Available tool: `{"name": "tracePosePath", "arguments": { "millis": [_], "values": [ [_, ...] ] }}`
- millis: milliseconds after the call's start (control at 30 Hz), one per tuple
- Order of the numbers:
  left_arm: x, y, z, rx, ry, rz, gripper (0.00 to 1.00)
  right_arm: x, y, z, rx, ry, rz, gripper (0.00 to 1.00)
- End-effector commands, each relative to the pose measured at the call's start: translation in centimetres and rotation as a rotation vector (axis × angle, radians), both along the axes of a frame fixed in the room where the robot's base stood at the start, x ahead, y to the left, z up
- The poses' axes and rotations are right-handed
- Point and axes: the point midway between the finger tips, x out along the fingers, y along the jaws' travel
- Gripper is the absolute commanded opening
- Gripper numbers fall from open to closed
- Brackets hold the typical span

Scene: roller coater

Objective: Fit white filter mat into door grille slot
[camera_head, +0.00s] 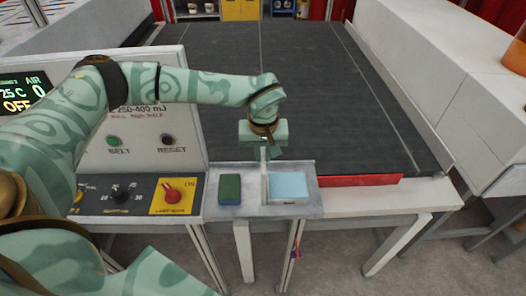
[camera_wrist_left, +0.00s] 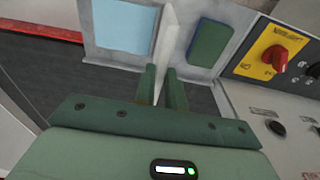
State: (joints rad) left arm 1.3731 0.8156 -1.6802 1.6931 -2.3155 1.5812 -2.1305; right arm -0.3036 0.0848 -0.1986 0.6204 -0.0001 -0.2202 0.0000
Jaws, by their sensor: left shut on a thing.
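My left gripper (camera_head: 264,150) is over the near grey ledge, between a green pad and a light-blue pad. In the left wrist view its two fingers (camera_wrist_left: 163,72) are shut on a thin white sheet, seen edge-on, which I take as the white filter mat (camera_wrist_left: 165,32). In the head view the mat (camera_head: 264,167) shows as a narrow upright strip below the fingers. I cannot tell whether its lower edge touches the ledge. I cannot make out a door grille slot in either view. My right gripper is not in view.
The light-blue pad (camera_head: 288,185) and the green pad (camera_head: 229,188) lie on the grey ledge (camera_head: 258,207). Left is a control panel with a red rotary switch (camera_head: 172,196). Behind is a wide dark conveyor belt (camera_head: 300,80), with a red bar (camera_head: 350,180) along its front.

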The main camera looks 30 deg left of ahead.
Motion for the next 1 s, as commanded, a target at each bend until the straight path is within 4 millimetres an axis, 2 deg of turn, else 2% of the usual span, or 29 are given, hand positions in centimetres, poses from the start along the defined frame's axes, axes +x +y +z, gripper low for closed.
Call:
{"name": "tracePosePath", "arguments": {
  "millis": [167,200,233,267,500,633,767,1000],
  "values": [
    [0.0,0.0,-0.4,0.0,0.0,0.0,0.0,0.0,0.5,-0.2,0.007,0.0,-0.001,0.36],
    [0.0,0.0,-0.3,0.0,0.0,0.0,0.23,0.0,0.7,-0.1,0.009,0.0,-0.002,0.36],
    [0.0,0.0,-0.3,0.0,0.0,0.0,0.31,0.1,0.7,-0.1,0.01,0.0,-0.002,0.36],
    [0.0,0.0,-0.3,0.0,0.0,0.0,0.34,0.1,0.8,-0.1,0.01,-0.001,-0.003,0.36],
    [0.0,0.0,-0.2,0.0,0.0,0.0,0.34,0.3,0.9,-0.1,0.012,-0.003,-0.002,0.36],
    [0.0,0.0,0.7,-0.001,-0.003,0.0,0.34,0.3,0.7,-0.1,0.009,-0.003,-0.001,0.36],
    [-0.1,-0.1,3.0,-0.001,-0.006,-0.001,0.34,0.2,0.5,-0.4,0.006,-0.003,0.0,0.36],
    [-0.6,-0.4,8.7,0.0,-0.006,0.0,0.34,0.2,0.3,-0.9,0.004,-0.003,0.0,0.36]
  ]
}}
